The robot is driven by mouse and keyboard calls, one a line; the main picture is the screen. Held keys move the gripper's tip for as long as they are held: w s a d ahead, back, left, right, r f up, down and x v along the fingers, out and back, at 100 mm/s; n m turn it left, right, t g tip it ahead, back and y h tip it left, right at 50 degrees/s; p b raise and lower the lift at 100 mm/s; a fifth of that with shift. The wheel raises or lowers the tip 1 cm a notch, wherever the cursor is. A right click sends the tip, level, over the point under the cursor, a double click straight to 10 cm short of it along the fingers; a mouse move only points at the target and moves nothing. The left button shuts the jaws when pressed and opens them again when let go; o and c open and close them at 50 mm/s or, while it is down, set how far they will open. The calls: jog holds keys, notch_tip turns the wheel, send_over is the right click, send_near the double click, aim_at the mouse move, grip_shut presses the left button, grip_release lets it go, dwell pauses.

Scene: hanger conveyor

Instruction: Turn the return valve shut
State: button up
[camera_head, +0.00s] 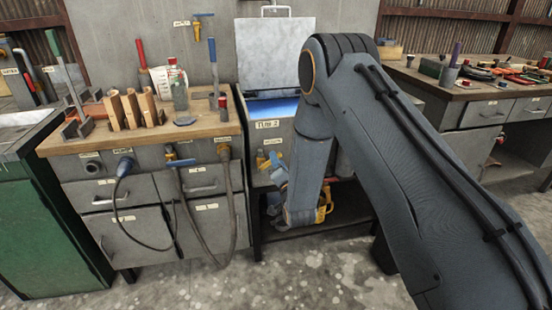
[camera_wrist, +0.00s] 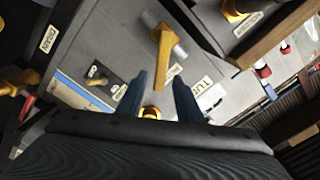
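A valve with a yellow lever handle (camera_wrist: 166,62) sits on the grey front panel in the middle of the wrist view. The lever's free end lies between the two blue-grey fingers of my gripper (camera_wrist: 160,85). The fingers stand apart, with a visible gap on each side of the lever. In the head view, my gripper (camera_head: 277,172) is low in front of the tub 2 cabinet, beside yellow valve parts (camera_head: 262,160). My arm hides part of that cabinet. I cannot read which label marks the return valve.
A second yellow handle (camera_wrist: 236,9) sits at the top beside a label (camera_wrist: 247,24). Another yellow handle (camera_wrist: 14,82) is at the left near a drain label (camera_wrist: 49,39). A small switch plate (camera_wrist: 104,80) is close to the left finger. Hoses (camera_head: 205,215) hang at the left bench.

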jog(key=shift+x, duration=1.6)
jog(key=shift+c, duration=0.2)
grip_shut()
